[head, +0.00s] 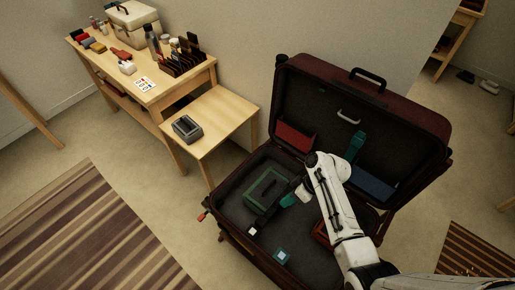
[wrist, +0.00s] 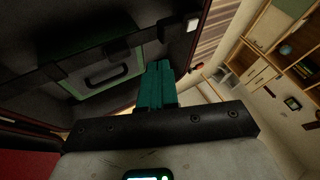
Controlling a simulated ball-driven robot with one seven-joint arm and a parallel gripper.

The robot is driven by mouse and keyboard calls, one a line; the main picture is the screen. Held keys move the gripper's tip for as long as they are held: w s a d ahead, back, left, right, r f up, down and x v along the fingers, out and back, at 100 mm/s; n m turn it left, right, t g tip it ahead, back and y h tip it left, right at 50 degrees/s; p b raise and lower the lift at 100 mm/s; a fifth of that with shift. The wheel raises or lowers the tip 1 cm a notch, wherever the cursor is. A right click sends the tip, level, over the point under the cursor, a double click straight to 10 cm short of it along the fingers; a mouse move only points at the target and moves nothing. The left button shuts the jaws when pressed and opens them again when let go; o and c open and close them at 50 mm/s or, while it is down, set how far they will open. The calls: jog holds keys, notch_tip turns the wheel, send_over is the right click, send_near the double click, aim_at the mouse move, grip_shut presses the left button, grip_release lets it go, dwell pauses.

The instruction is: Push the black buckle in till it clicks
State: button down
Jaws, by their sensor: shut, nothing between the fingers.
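The dark red suitcase (head: 222,238) lies open on the floor, its lid raised at the back. A green-edged case with a black handle (head: 265,187) lies in its base. It also shows in the wrist view (wrist: 103,75). My gripper (head: 288,200) is over the base, just right of the green-edged case. Its teal fingers (wrist: 156,85) are together and empty. A dark strap-like band crosses the case in the wrist view, with a small white piece (wrist: 193,24) beyond it. I cannot pick out the black buckle for certain against the dark lining.
A small blue-white item (head: 281,256) lies near the suitcase's front. Red (head: 295,137) and blue (head: 373,184) items sit by the lid. A low wooden table (head: 230,115) with a grey device (head: 187,128) stands behind left. The floor at left has a striped rug (head: 90,235).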

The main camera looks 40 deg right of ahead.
jog(key=s+a+r+m+g+h+b, duration=0.1)
jog(key=s+a+r+g+h, duration=0.15)
jog(key=s+a, duration=0.45)
jog(key=s+d+r+m+h+b, duration=0.1)
jog(key=s+r+m+h, duration=0.25)
jog(key=s+r, duration=0.65)
jog(key=n+t+y+b, duration=0.3)
jog(key=n+y+b, duration=0.2)
jog(key=y+b, duration=0.15)
send_near(271, 215)
jog(key=shift+m+g+h, duration=0.25)
jog(key=w+a+f, duration=0.1)
jog(key=a, duration=0.1)
jog(key=w+a+f, duration=0.1)
jog(key=w+a+f+b, duration=0.1)
jog(key=a, duration=0.1)
jog(key=shift+w+a+f, duration=0.1)
jog(key=shift+a+f, duration=0.2)
jog(key=shift+f, duration=0.1)
